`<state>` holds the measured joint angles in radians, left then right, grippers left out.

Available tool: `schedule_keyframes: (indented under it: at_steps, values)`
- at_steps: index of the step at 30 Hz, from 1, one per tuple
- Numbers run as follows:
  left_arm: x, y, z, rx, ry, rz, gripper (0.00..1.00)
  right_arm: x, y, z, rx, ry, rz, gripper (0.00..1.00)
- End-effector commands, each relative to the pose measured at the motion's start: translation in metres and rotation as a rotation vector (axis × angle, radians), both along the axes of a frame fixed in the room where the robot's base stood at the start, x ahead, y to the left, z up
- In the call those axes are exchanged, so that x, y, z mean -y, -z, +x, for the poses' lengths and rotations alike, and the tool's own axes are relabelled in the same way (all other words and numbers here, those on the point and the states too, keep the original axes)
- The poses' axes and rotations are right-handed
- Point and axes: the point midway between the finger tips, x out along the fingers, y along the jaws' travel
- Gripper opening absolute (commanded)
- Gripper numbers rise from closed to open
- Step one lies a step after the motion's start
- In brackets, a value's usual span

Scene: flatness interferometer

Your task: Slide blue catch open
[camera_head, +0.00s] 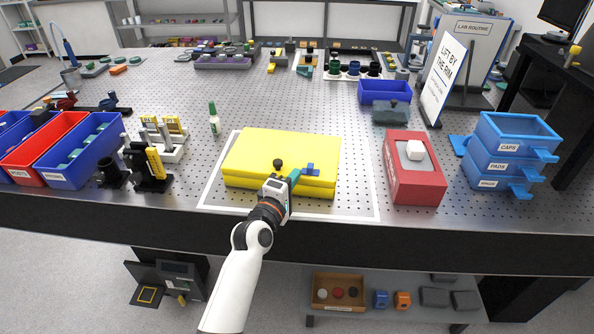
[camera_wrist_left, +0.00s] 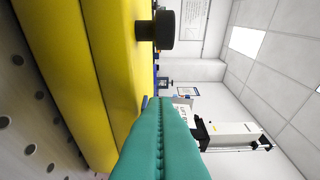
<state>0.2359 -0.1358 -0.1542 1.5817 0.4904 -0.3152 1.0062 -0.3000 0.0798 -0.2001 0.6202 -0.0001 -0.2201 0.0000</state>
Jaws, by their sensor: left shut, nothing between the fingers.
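A yellow case (camera_head: 262,150) lies closed on the perforated metal table. The blue catch (camera_head: 311,168) sits at the right part of its front edge. A black knob (camera_head: 278,163) stands on the lid left of the catch, and the knob also shows in the left wrist view (camera_wrist_left: 163,25). My left gripper (camera_head: 294,177) has teal fingers pressed together and empty, just left of the catch; I cannot tell whether they touch it. In the left wrist view the fingers (camera_wrist_left: 160,140) hide nearly all of the catch. My right gripper is not in view.
A red box (camera_head: 415,185) with a white block stands to the right, beside blue stacked drawers (camera_head: 505,160). A small green-capped bottle (camera_head: 214,122) stands left of the case. A sign (camera_head: 444,75) stands behind the red box. The table in front of the case is clear.

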Motion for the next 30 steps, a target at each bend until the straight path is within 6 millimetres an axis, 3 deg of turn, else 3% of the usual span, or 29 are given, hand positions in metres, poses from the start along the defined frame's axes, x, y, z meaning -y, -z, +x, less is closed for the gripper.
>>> schedule_keyframes:
  at_steps: [6, 21, 25, 30]
  values:
    - [0.007, -0.001, 0.019, 0.001, 0.0, 0.0, 0.0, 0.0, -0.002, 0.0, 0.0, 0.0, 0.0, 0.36]
    - [0.009, 0.0, 0.021, 0.0, 0.0, -0.003, 0.0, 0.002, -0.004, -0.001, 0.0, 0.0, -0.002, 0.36]
    - [0.023, 0.0, 0.019, 0.0, -0.001, -0.007, 0.0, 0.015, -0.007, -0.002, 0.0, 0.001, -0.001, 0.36]
    - [0.055, -0.001, 0.017, 0.002, -0.001, 0.008, 0.0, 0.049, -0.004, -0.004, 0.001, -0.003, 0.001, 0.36]
